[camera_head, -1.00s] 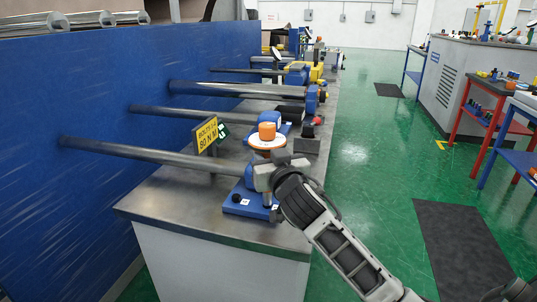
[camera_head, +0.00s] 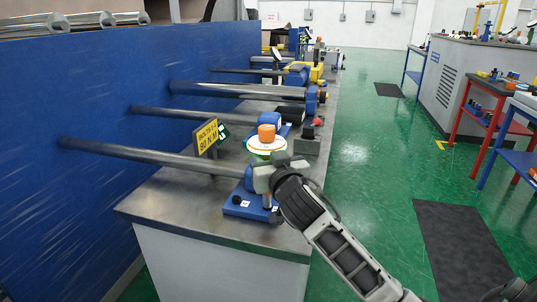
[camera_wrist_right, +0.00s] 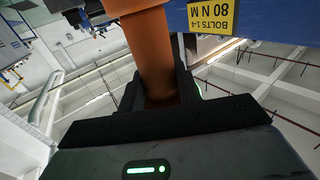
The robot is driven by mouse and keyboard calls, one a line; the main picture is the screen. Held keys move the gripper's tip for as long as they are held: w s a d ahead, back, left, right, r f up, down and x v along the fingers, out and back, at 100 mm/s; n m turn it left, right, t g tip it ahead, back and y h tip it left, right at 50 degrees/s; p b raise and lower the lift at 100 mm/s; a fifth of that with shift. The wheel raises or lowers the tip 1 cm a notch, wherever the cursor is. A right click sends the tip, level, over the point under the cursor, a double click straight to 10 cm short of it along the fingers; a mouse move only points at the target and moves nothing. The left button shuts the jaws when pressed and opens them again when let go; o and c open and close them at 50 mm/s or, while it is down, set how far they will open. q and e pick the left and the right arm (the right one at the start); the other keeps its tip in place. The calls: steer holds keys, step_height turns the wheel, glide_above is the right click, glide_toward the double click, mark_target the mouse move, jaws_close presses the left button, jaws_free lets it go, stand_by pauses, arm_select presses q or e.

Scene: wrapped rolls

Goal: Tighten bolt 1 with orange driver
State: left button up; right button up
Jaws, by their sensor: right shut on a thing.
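The orange driver (camera_head: 266,133) stands upright over the near end of the bench, with a pale disc (camera_head: 266,145) edged in green below its orange top. My right gripper (camera_head: 266,178) is shut around the driver below the disc. In the right wrist view the driver's orange body (camera_wrist_right: 152,55) fills the space between the dark jaws, and a green light bar glows below. The driver's lower end reaches down at a blue fixture (camera_head: 242,207) on the bench. Bolt 1 itself is hidden or too small to tell. My left gripper is not in view.
A yellow sign (camera_head: 206,136) reading bolts and 80 N M stands left of the driver. Long metal bars (camera_head: 150,153) run from the blue wall (camera_head: 60,200) over the bench (camera_head: 170,190). More fixtures stand behind.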

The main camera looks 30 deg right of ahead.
mark_target(268, 128)
step_height(268, 128, up, 3)
steer(key=shift+f+p, duration=0.1)
steer(key=shift+p, duration=0.8)
step_height(268, 128, up, 3)
steer(key=p, duration=0.3)
steer(key=shift+r, duration=0.45)
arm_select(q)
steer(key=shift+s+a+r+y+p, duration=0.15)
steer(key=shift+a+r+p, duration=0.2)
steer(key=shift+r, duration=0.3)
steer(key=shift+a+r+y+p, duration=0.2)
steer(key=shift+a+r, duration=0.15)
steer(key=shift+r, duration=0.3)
arm_select(e)
steer(key=shift+r, duration=0.4)
